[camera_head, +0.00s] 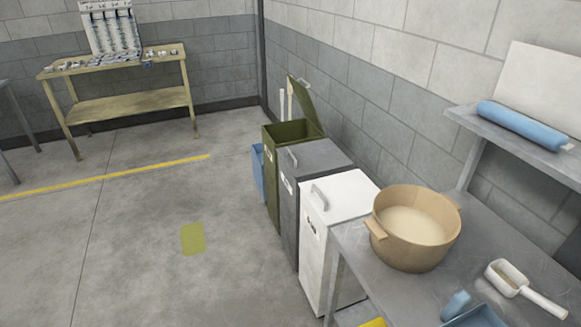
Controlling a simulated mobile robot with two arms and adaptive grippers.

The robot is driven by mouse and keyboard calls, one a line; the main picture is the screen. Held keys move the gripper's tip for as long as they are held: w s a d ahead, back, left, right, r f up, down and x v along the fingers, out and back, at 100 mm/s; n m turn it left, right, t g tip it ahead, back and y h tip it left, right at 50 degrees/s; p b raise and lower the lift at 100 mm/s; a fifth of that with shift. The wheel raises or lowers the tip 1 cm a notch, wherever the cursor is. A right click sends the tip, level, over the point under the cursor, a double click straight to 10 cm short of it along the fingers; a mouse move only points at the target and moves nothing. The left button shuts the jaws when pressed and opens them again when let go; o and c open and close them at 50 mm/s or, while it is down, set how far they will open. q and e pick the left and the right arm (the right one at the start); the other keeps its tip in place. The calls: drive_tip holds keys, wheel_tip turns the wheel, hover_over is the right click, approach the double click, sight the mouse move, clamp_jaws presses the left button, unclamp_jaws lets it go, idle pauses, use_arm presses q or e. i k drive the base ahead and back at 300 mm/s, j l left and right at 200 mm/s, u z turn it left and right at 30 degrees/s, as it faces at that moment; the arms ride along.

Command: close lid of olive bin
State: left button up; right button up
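The olive bin (274,185) stands by the right-hand wall, at the far end of a row of bins. Its lid (308,106) is open, tilted up and leaning back toward the wall. The bin's open top shows a dark inside. Neither of my grippers shows in the head view.
A grey bin (312,156) and a white bin (338,195), both with lids down, stand nearer in the row. A blue container (257,170) is beside the olive bin. A metal table (495,235) with a tan pot (414,228) and scoop (512,280) fills the lower right. The floor (150,230) left of the bins is clear.

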sight(300, 92)
drive_tip(key=i+j+z, duration=0.15)
drive_tip(key=i+j, duration=0.4)
drive_tip(key=i+j+z, duration=0.15)
drive_tip(key=i+j, duration=0.4)
drive_tip(key=j, duration=0.2)
